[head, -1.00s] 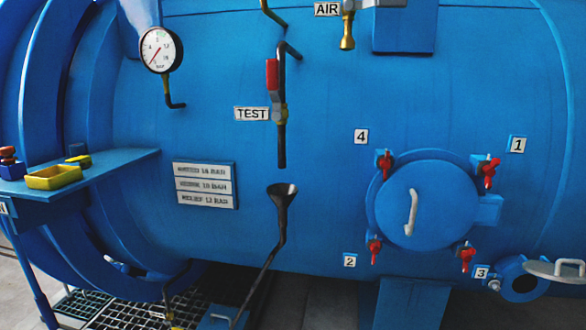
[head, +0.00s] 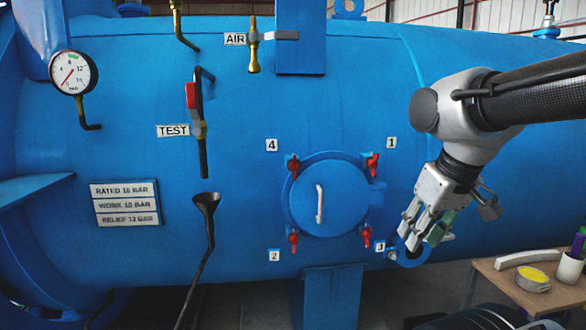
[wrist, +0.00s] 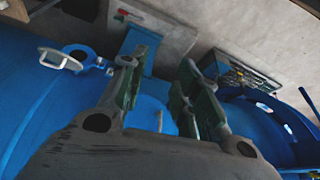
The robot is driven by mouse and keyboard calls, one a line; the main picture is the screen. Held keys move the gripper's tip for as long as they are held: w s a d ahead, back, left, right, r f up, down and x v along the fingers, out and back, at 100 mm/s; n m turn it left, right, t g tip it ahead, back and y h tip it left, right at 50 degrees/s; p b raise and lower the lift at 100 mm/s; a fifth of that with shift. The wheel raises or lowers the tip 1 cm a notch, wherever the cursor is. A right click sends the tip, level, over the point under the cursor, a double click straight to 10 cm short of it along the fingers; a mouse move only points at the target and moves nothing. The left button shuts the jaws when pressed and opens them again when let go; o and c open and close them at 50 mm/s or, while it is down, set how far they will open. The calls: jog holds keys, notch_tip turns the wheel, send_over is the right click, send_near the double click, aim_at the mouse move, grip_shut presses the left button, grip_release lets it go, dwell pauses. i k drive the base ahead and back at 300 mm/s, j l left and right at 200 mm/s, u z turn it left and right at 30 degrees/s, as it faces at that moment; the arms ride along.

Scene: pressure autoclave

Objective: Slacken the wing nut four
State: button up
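Wing nut four (head: 293,165) is red and sits at the upper left of the round blue hatch (head: 335,215), beside the label 4 (head: 271,145). Three more red wing nuts show at the hatch's other corners, by labels 1, 2 and 3. My gripper (head: 422,238) hangs right of the hatch in the head view, pointing down, well apart from wing nut four. In the wrist view my gripper (wrist: 163,75) has its fingers spread with nothing held between them. Wing nut four cannot be made out in the wrist view.
A small table (head: 540,292) with a yellow-topped pot (head: 532,279) and a cup (head: 569,270) stands at lower right. A black funnel pipe (head: 207,215) and the TEST valve (head: 193,95) are left of the hatch. The vessel front around label 4 is clear.

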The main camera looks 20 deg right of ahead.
aim_at(293, 165)
jog(key=i+j+z, duration=0.1)
jog(key=z, duration=0.35)
jog(key=j+z, duration=0.25)
jog(key=z, duration=0.2)
jog(key=j+z, duration=0.25)
jog(key=z, duration=0.2)
jog(key=i, duration=0.05)
